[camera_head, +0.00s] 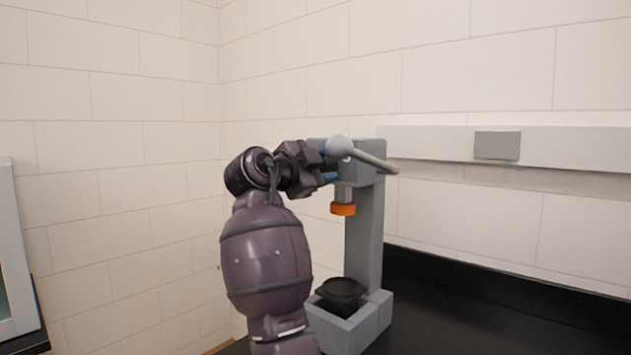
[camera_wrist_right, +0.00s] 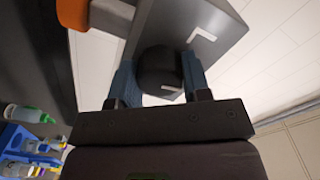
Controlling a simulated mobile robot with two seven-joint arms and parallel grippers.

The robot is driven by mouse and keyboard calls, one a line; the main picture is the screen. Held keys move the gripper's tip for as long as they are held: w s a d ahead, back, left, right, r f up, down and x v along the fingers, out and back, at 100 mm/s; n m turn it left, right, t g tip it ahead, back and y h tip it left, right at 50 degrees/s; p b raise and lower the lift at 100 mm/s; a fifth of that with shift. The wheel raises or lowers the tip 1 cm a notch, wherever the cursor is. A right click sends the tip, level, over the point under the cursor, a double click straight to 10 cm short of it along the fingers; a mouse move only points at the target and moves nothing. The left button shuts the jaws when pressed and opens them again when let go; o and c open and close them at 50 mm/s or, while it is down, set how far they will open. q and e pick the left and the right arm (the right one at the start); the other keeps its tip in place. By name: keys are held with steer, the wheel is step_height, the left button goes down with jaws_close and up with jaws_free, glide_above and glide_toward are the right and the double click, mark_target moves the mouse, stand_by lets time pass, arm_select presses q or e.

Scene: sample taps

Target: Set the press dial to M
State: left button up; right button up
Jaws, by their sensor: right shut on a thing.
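The grey press (camera_head: 366,225) stands on the dark counter, with an orange tip (camera_head: 343,209) under its head and a black dish (camera_head: 341,291) at its base. My right gripper (camera_head: 329,177) is at the left side of the press head. In the right wrist view, its blue fingers (camera_wrist_right: 160,80) are shut on the round dark dial (camera_wrist_right: 158,68), one on each side. The dial carries a pale line near its lower edge. A pale angular mark (camera_wrist_right: 200,28) shows on the grey face beside it; I cannot read it surely as a letter. The dial is hidden in the head view.
The press lever (camera_head: 372,160) sticks out to the right, close by my gripper. A blue rack (camera_wrist_right: 25,145) with several bottles shows at lower left in the wrist view. A pale wall rail (camera_head: 440,146) runs behind. The counter right of the press (camera_head: 480,315) is clear.

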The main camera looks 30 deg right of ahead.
steer(key=shift+f+m+b, duration=0.25)
steer(key=shift+m+b, duration=0.2)
steer(key=shift+m, duration=0.15)
steer(key=shift+r+m, duration=0.15)
steer(key=shift+m, duration=0.15)
steer(key=o, duration=0.8)
steer(key=shift+o, duration=0.6)
steer(key=shift+r, duration=0.1)
steer(key=v, duration=1.1)
